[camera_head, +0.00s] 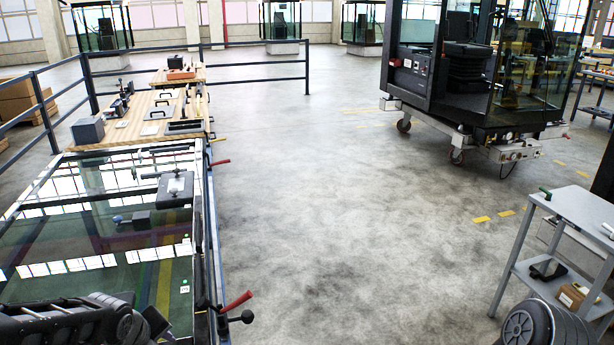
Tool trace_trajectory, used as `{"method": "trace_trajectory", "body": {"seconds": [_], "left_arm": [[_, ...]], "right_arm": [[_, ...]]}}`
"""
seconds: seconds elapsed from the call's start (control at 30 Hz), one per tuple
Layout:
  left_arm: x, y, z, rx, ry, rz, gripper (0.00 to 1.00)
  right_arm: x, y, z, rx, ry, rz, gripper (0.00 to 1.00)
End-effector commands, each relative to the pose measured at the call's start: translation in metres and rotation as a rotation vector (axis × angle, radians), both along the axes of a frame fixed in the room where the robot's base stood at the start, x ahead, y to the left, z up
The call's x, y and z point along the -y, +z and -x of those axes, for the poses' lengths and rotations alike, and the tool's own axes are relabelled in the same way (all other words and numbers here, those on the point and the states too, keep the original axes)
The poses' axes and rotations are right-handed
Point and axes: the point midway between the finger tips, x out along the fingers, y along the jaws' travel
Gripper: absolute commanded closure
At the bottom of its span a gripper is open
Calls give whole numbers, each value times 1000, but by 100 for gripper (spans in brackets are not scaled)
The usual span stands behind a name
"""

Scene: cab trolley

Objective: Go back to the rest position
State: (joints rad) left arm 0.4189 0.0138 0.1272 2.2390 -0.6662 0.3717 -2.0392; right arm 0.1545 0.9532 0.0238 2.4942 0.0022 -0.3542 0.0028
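Part of my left arm shows at the lower left edge, over the near end of the glass-topped table (150,265). Part of my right arm shows at the lower right edge, beside the grey trolley (575,208). Neither arm's fingertips show, so both grippers are out of view. I cannot tell whether they hold anything.
The wooden-topped bench (135,130) behind the glass table carries handles and small parts. A red-handled lever (236,302) sticks out from the table's right side. A railing (250,64) stands behind. A cab on wheels (480,80) stands back right. The middle floor is clear.

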Motion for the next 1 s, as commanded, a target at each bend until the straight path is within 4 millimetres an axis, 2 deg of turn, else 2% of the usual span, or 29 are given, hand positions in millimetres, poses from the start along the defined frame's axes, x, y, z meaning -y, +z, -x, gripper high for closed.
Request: {"method": "trace_trajectory", "body": {"seconds": [0.2, 0.37, 0.47, 0.57, 0.6, 0.67, 0.7, 0.8, 0.9, 1.0], "left_arm": [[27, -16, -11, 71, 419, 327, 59], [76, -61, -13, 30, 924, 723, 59], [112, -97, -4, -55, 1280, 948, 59], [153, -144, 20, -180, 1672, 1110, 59], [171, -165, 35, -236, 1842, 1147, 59], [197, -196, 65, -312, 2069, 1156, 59], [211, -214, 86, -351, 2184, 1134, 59], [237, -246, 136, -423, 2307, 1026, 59], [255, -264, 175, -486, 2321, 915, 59], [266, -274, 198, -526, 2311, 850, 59]], "right_arm": [[0, 0, 0, 0, 0, 0, 64], [0, 0, 0, 0, 0, 0, 64], [0, 0, 0, 0, 0, 0, 64], [0, 0, 0, 0, 0, 0, 64], [0, 0, 0, 0, 0, 0, 64], [0, 0, 0, 0, 0, 0, 64], [0, 0, 0, 0, 0, 0, 64], [0, 0, 0, 0, 0, 0, 64], [0, 0, 0, 0, 0, 0, 64], [0, 0, 0, 0, 0, 0, 64]]}}
